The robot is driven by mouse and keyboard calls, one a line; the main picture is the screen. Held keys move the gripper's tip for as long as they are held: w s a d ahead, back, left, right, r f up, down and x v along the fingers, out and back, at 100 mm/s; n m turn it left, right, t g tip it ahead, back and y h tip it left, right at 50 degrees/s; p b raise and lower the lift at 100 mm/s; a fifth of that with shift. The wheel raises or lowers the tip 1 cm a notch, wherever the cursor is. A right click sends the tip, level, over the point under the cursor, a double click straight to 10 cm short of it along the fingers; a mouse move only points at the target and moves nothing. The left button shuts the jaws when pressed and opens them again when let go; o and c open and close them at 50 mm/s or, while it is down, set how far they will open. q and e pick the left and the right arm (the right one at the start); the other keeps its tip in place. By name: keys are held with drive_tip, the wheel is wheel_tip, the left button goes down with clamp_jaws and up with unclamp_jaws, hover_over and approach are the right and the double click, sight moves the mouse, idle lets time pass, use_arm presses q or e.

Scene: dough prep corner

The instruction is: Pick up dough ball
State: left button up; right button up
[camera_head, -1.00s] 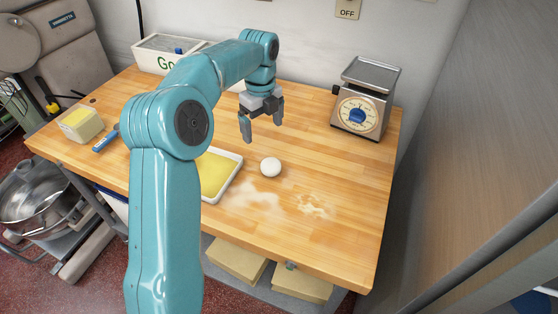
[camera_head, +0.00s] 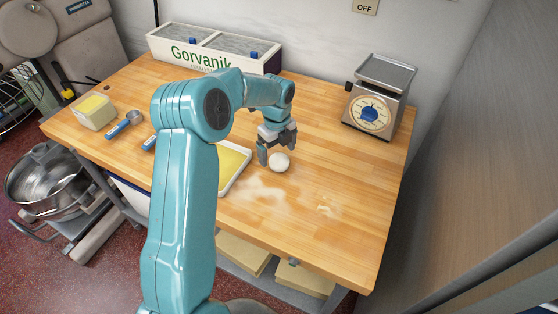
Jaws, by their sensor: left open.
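The white dough ball (camera_head: 279,163) sits on the wooden table near its middle, beside a patch of flour. My left gripper (camera_head: 277,153) is open and low over the table, right at the ball. One finger is at the ball's left side and the other is behind its upper right. I cannot tell whether either finger touches it. The ball's upper edge is partly hidden by the gripper. My right gripper is not in view.
A tray with a yellow surface (camera_head: 234,168) lies left of the ball, partly behind my arm. A scale (camera_head: 374,104) stands at the back right, and a Gorvanik box (camera_head: 215,50) at the back. A yellow-filled tub (camera_head: 94,112) and a scoop (camera_head: 124,124) are left. The front right of the wooden table (camera_head: 340,240) is clear.

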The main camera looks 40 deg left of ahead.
sight(279, 158)
use_arm(q)
drive_tip(key=f, duration=0.2)
drive_tip(key=w+f+p, duration=0.1)
drive_tip(key=f, duration=0.1)
drive_tip(key=shift+f, duration=0.3)
drive_tip(key=shift+s+d+r, duration=0.1)
drive_tip(key=shift+s+r, duration=0.15)
drive_tip(key=shift+s, duration=0.05)
drive_tip(key=c, duration=0.4)
drive_tip(key=shift+w+f, duration=0.1)
drive_tip(key=shift+w, duration=0.05)
drive_tip(key=c, duration=0.8)
